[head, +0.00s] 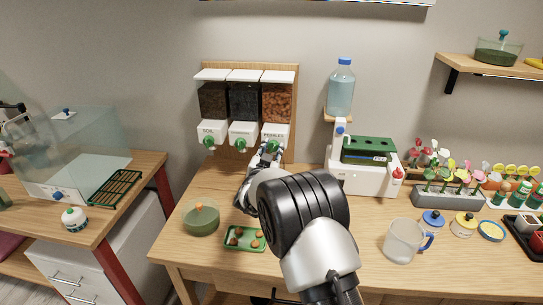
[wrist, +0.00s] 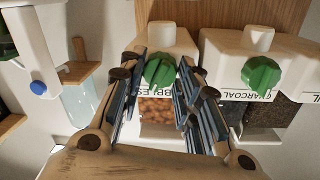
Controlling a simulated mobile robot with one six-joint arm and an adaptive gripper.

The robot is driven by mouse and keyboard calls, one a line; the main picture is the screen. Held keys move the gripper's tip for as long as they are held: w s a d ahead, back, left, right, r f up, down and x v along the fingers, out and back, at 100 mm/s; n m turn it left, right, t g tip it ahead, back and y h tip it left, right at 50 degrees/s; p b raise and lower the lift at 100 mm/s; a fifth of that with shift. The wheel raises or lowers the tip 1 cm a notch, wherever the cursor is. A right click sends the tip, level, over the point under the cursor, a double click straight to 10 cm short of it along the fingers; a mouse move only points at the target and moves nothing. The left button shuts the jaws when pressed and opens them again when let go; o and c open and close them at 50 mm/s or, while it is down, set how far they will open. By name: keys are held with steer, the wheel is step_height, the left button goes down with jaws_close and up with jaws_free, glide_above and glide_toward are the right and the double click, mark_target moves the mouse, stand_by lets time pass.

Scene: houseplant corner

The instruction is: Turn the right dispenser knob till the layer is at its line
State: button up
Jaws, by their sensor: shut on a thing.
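The right dispenser, labelled PEBBLES (head: 277,103), holds orange-brown pebbles and hangs on a wooden wall board beside the soil and charcoal dispensers. Its green knob (head: 272,145) is partly covered by my gripper (head: 266,156) in the head view. In the wrist view the green knob (wrist: 160,70) sits between the two fingers of my gripper (wrist: 160,82), which is shut on it. Orange pebbles (wrist: 155,110) show between the fingers. I cannot make out a layer or a line; the space below this dispenser is hidden by my arm.
The charcoal knob (wrist: 260,77) is close beside my fingers.

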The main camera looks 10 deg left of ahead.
steer(key=m, duration=0.6)
steer(key=shift+r+y+b, duration=0.1)
steer(key=shift+y+b, duration=0.2)
steer(key=shift+b, duration=0.05)
steer(key=m, duration=0.6)
steer(key=shift+d+y, duration=0.1)
steer(key=shift+y, duration=0.2)
steer(key=o, duration=1.1)
steer(key=shift+s, duration=0.15)
steer(key=s, duration=0.7)
steer(key=s+r, duration=0.1)
steer(key=s, duration=0.3)
steer(key=shift+s+a, duration=0.2)
steer(key=shift+s, duration=0.15)
